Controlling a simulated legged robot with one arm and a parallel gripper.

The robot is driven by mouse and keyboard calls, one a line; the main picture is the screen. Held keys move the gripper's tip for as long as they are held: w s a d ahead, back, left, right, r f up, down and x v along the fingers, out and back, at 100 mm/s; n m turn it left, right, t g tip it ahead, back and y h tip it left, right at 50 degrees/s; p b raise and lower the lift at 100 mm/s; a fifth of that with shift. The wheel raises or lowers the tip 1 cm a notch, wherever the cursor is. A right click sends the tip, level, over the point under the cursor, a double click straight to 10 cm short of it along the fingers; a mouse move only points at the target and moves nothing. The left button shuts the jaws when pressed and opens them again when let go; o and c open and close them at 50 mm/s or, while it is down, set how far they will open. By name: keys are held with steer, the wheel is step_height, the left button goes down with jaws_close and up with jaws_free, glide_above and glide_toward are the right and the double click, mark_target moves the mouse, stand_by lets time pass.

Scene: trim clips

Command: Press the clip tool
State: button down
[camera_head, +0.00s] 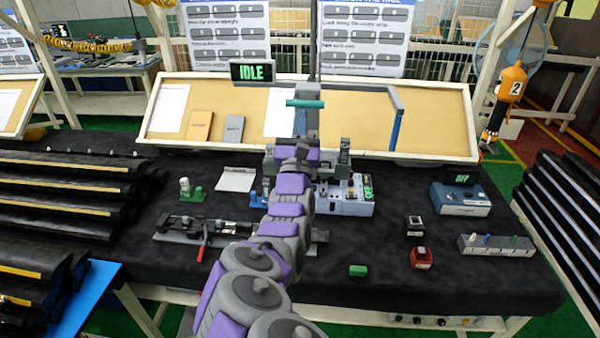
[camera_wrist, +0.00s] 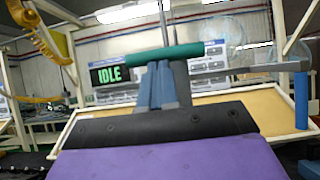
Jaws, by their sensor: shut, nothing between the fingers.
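The press-like clip tool stands at the back middle of the bench, with a grey post and a teal handle bar (camera_head: 305,103). The teal bar also shows in the wrist view (camera_wrist: 160,54), running across the picture at the fingertips. My gripper (camera_head: 300,118) is raised in front of the post, its fingers close to the bar. In the wrist view my gripper (camera_wrist: 162,72) has its blue-grey fingers together and empty. I cannot tell whether they touch the bar. A display above left reads IDLE (camera_head: 254,72). My arm hides much of the tool's lower part.
A grey-blue box with switches (camera_head: 345,195) is right of my arm. A blue box reading OFF (camera_head: 461,199) sits further right. A fixture with a red lever (camera_head: 200,240) lies left. Red (camera_head: 420,258) and green (camera_head: 358,271) blocks are in front. A blue bar (camera_head: 396,130) hangs at right.

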steer(key=shift+r+p, duration=1)
steer(key=shift+r, duration=0.85)
glide_toward(301, 105)
step_height(301, 105, down, 3)
steer(key=s+a, duration=0.1)
steer(key=s, duration=0.1)
steer(key=shift+s+d+f, duration=0.2)
steer(key=shift+d+f, duration=0.05)
steer(key=shift+d, duration=0.55)
